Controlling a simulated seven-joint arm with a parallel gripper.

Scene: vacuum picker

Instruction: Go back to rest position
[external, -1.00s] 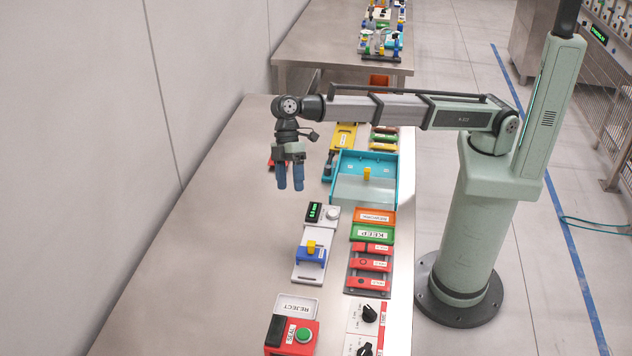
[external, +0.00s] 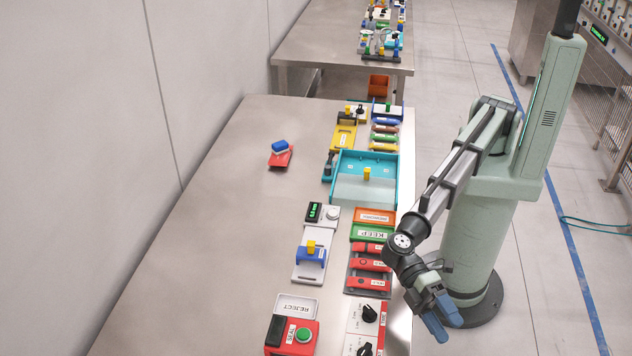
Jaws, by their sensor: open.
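My gripper (external: 441,326) hangs off the right edge of the metal table, low and near my column, with its blue fingers pointing down and to the right. It is open, and I see nothing between its fingers.
The steel table (external: 215,240) holds a teal tray (external: 393,185), a blue-and-white device (external: 309,257), a REJECT tray (external: 297,305), a green button box (external: 303,336) and red blocks (external: 369,282). A blue piece on a red holder (external: 281,157) sits alone at the left. The table's left side is bare.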

